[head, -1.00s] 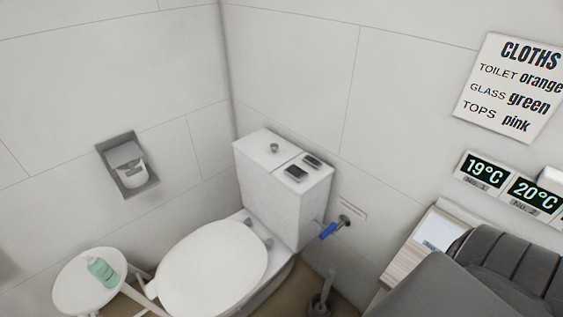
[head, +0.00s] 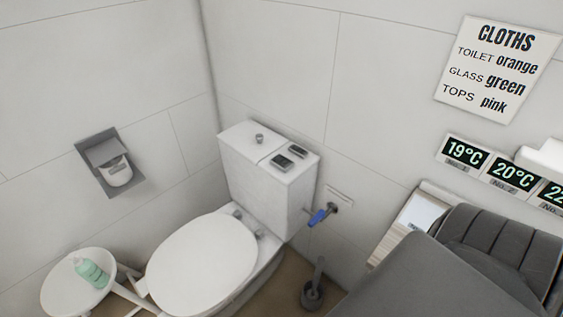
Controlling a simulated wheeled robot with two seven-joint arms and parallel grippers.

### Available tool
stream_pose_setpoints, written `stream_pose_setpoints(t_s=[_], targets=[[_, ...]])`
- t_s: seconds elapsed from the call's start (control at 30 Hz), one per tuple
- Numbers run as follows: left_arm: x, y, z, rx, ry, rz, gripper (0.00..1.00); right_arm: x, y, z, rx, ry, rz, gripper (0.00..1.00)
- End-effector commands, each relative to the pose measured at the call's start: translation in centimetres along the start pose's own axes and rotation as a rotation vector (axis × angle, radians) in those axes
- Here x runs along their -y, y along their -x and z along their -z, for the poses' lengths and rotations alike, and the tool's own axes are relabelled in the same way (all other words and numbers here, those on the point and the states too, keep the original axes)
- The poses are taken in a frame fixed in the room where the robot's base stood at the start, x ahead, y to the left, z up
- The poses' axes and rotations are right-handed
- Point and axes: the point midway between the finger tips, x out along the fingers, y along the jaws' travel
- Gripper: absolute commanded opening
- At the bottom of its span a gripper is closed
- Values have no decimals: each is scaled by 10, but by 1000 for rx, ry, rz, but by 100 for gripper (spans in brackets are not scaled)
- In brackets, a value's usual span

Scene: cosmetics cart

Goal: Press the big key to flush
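The white toilet cistern (head: 262,195) stands against the wall in the middle of the head view. Two dark flush keys lie on its top at the right: the big key (head: 282,161) is nearer, and the small key (head: 297,151) is just behind it. Both look flat in their frames; whether either is pressed cannot be told. A round metal knob (head: 259,138) sits on the lid left of the keys. The toilet lid (head: 203,264) is closed. Neither of my grippers shows in the head view, and nothing touches the keys.
A round white stool (head: 58,290) with a green bottle (head: 91,272) stands left of the toilet. A blue-handled valve (head: 319,217) projects right of the cistern. A toilet brush (head: 313,290) stands on the floor. A dark grey padded object (head: 500,250) fills the lower right.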

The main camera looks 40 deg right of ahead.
Motion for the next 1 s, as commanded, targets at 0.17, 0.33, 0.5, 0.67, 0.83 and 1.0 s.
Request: stream_pose_setpoints(t_s=[0.17, 0.33, 0.5, 0.67, 0.83, 1.0], targets=[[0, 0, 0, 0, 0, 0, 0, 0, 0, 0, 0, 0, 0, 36], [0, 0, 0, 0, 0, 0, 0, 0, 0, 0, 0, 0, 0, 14], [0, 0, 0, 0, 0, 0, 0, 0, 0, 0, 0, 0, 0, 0], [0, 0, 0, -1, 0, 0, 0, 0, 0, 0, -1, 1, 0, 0], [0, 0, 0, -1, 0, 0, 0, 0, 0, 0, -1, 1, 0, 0], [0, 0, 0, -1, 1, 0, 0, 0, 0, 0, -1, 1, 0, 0]])
